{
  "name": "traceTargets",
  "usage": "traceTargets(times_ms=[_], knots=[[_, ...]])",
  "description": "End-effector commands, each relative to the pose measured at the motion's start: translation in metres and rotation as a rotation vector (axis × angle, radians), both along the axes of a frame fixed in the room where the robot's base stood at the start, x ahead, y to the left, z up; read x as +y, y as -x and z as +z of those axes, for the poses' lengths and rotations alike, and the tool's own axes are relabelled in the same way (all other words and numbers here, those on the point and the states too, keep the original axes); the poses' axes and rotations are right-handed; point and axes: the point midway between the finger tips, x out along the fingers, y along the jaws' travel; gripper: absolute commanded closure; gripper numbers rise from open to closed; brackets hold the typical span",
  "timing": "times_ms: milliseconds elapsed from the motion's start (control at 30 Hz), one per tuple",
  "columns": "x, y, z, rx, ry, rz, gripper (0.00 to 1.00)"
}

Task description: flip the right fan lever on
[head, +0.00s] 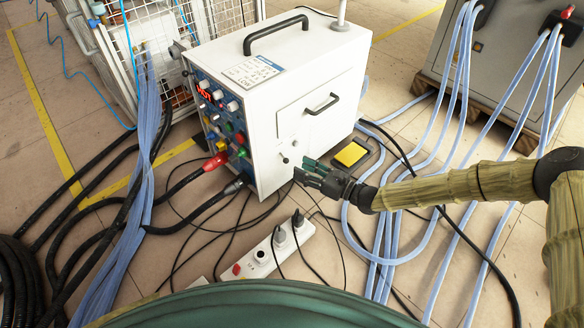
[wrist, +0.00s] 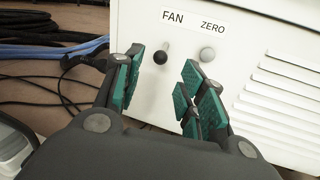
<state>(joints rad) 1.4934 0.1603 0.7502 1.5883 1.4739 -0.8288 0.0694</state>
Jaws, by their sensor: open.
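In the wrist view, a black-knobbed lever (wrist: 160,57) sticks out of the white cabinet wall below the word FAN. A grey-knobbed lever (wrist: 207,54) is to its right, below the word ZERO. My gripper (wrist: 163,72) is open and empty, with green finger pads. In the picture, the black knob shows between the fingertips and the grey knob lies outside, past the right finger. I cannot tell whether any finger touches a lever. In the head view, my gripper (head: 306,172) is by the cabinet's lower side, close to a small dark knob (head: 284,159).
The white cabinet (head: 300,75) has a control panel (head: 222,115) on its left face and a handle on its side. A power strip (head: 265,255) and cables lie below my gripper. A yellow pad (head: 350,154) is right of the cabinet.

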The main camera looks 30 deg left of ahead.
Motion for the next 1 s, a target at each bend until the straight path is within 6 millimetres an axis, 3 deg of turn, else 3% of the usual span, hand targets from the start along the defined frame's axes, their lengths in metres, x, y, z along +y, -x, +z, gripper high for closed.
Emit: traceTargets(times_ms=[300, 767, 1000], knots=[[0.042, -0.003, -0.003, -0.002, 0.001, 0.001, 0.60], [0.052, -0.004, 0.000, -0.001, 0.001, 0.000, 0.60], [0.051, -0.004, 0.000, -0.001, 0.001, 0.000, 1.00]])
